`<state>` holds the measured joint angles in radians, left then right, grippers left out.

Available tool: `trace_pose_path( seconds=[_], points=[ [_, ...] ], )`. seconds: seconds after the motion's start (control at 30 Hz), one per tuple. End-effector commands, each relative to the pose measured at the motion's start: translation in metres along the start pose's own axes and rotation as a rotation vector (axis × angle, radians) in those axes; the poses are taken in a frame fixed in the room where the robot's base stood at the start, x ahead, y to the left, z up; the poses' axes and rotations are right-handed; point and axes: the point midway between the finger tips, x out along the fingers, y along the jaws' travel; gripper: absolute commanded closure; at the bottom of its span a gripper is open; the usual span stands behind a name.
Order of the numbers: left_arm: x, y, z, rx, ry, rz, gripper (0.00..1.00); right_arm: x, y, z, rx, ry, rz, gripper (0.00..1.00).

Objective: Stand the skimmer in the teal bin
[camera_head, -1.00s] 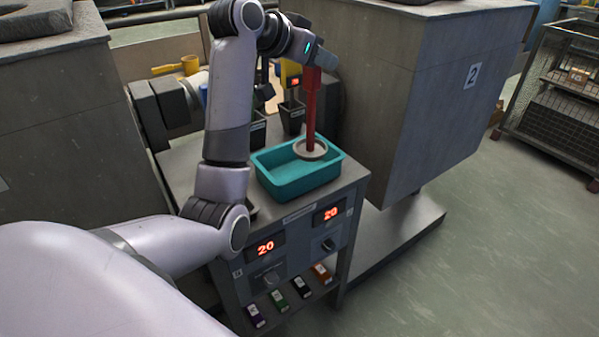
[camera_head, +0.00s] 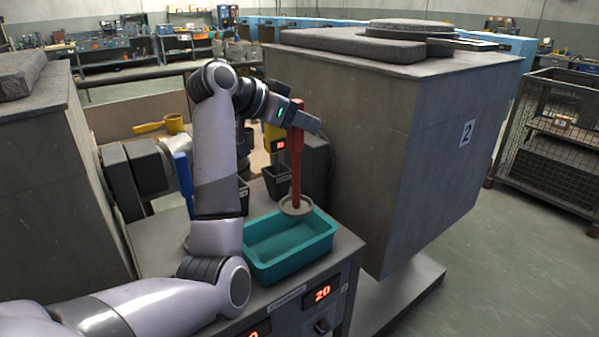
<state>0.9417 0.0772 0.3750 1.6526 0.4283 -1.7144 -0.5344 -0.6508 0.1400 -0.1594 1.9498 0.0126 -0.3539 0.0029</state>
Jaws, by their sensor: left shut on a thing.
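The skimmer has a red handle (camera_head: 296,165) and a round pale grey head (camera_head: 296,206). It hangs upright with the head down. My left gripper (camera_head: 299,119) is shut on the top of the red handle; its fingertips are partly hidden. The teal bin (camera_head: 290,268) sits on the grey bench below. The skimmer's head overlaps the bin's back rim in the picture; I cannot tell whether it is above the rim or inside. The bin looks otherwise empty. My right gripper is out of view.
Black holders (camera_head: 277,181) stand behind the bin, one near a yellow-handled tool (camera_head: 272,138). A large grey block marked 2 (camera_head: 400,140) rises close on the right. The bench front has red displays (camera_head: 322,293).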

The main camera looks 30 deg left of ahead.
Motion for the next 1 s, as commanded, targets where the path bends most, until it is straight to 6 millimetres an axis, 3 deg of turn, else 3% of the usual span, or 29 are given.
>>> trace_pose_path(
  seconds=[0.2,0.47,0.7,1.0],
  points=[
    [0.023,0.0,0.042,-0.001,0.001,-0.001,1.0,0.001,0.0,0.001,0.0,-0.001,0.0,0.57],
    [0.033,0.0,0.059,0.001,0.003,-0.002,1.0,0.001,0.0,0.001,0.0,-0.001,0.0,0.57],
    [0.049,0.0,0.089,-0.001,0.002,0.0,1.0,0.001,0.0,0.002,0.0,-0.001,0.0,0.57],
    [0.05,0.0,0.091,0.002,0.004,-0.003,1.0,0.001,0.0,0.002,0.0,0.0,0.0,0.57]
  ],
)
